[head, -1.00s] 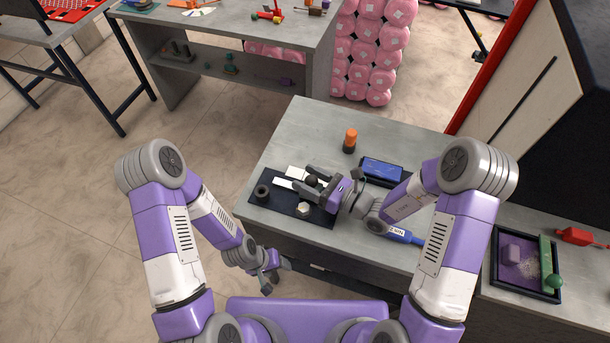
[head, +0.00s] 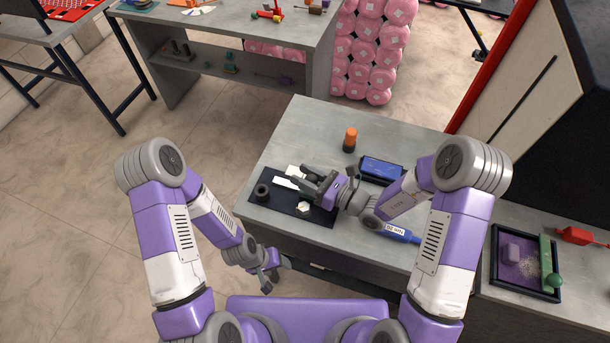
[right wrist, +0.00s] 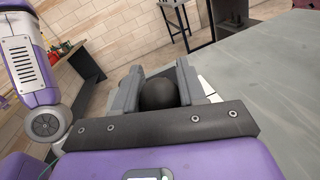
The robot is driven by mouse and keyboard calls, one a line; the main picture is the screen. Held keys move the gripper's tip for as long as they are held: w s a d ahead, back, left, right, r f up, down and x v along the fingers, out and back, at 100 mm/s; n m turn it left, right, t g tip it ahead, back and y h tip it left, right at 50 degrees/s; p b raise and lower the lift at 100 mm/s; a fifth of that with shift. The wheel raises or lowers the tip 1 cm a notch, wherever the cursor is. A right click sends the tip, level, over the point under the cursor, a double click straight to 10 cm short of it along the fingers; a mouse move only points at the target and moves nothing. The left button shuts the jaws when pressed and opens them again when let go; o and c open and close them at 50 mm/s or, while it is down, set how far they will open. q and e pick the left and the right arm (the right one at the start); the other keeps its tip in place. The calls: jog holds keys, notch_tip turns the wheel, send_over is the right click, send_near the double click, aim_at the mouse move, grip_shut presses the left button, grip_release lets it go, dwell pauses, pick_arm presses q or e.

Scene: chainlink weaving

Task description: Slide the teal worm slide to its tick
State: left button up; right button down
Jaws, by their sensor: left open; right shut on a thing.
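My right gripper (head: 303,178) reaches over a dark mat (head: 322,217) on the grey bench and is shut on a round black knob. In the right wrist view the black knob (right wrist: 159,95) sits between the two grey fingers. White strips (head: 286,183) lie under and beside the fingers. I cannot make out a teal part or a tick mark; the gripper hides part of what lies there. My left gripper (head: 268,284) is open and empty, low in front of the bench.
A black ring (head: 262,192) and a pale hexagonal piece (head: 303,208) are on the mat. An orange-and-black cylinder (head: 350,140) stands behind, with a blue tray (head: 382,169) to its right. A blue labelled tool (head: 402,234) lies near the right forearm. The bench's back left is clear.

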jog(key=x, duration=0.4)
jog(key=shift+s+a+b, duration=0.2)
jog(key=shift+s+b, duration=0.1)
jog(key=c, duration=0.7)
grip_release()
jog(key=shift+d, duration=0.1)
jog(key=v, duration=0.7)
jog(key=shift+s+d, duration=0.2)
jog(key=shift+d, duration=0.05)
